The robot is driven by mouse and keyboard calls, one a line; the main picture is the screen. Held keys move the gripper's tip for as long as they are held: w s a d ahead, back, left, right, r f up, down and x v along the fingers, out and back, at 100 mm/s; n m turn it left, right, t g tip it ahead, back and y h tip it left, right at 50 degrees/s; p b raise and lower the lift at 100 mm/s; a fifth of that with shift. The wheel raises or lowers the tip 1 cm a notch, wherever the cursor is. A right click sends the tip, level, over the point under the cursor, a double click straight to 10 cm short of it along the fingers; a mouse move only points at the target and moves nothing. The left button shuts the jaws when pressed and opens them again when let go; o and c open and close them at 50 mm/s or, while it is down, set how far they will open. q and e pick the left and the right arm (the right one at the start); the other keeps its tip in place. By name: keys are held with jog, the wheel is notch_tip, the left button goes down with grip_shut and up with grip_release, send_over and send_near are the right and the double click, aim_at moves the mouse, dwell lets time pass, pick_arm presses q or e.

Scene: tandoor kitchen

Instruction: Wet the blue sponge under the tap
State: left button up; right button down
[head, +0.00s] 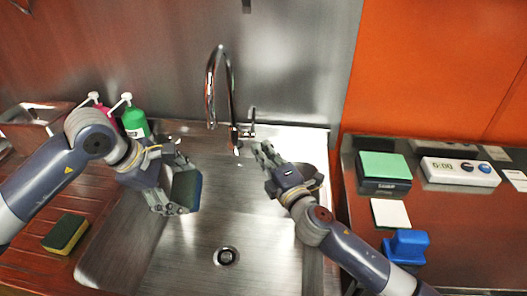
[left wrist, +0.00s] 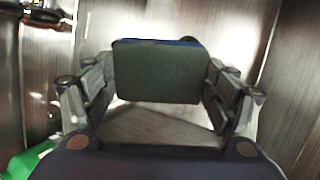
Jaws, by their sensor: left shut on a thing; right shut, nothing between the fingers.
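The blue sponge (head: 187,188), with a dark green-grey face, is held upright between the fingers of my left gripper (head: 178,187), over the left part of the sink (head: 262,262). In the left wrist view the sponge (left wrist: 160,72) sits between both fingers, its blue edge on top. The tap (head: 230,70) has a tall curved chrome spout, which ends behind and to the right of the sponge. No water stream shows. My right gripper (head: 267,155) is shut and empty, just in front of and right of the tap's base, near its side lever (head: 251,117). Contact with the lever cannot be told.
A yellow-green sponge (head: 65,233) lies on the wooden counter at left. A green bottle (head: 135,122) and a pink pump bottle stand behind my left arm. On the right counter are a green-topped block (head: 385,167), a white timer (head: 459,171) and a blue object (head: 405,246).

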pick_arm(q)
jog(key=shift+s+a+r, duration=1.35)
jog(key=shift+a+r, duration=0.15)
jog(key=shift+r, duration=0.1)
